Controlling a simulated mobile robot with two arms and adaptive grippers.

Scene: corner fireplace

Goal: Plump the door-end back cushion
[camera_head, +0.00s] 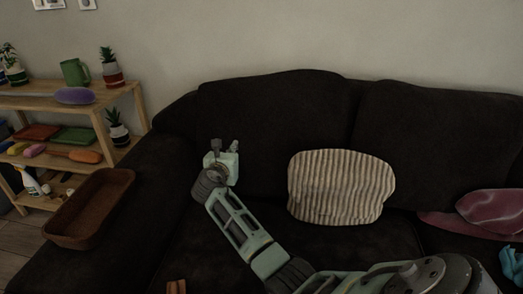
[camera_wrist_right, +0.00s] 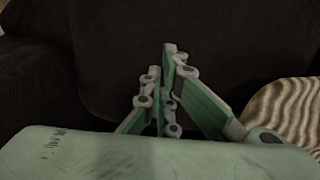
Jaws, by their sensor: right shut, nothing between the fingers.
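The dark sofa has two large back cushions, a left one (camera_head: 275,110) and a right one (camera_head: 440,135); no door shows, so I cannot tell which is the door-end one. My right gripper (camera_head: 224,149) is in front of the lower left part of the left back cushion. In the right wrist view my right gripper (camera_wrist_right: 162,64) has its fingers together, with nothing between them. The dark left cushion (camera_wrist_right: 120,55) fills the view behind them; I cannot tell whether the fingertips touch it. My left gripper is not in view.
A striped pillow (camera_head: 340,187) leans against the sofa back, right of the gripper. A brown tray (camera_head: 90,208) rests on the left armrest. A wooden shelf (camera_head: 95,105) with plants and other items stands left. A reddish cushion (camera_head: 490,210) lies at right.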

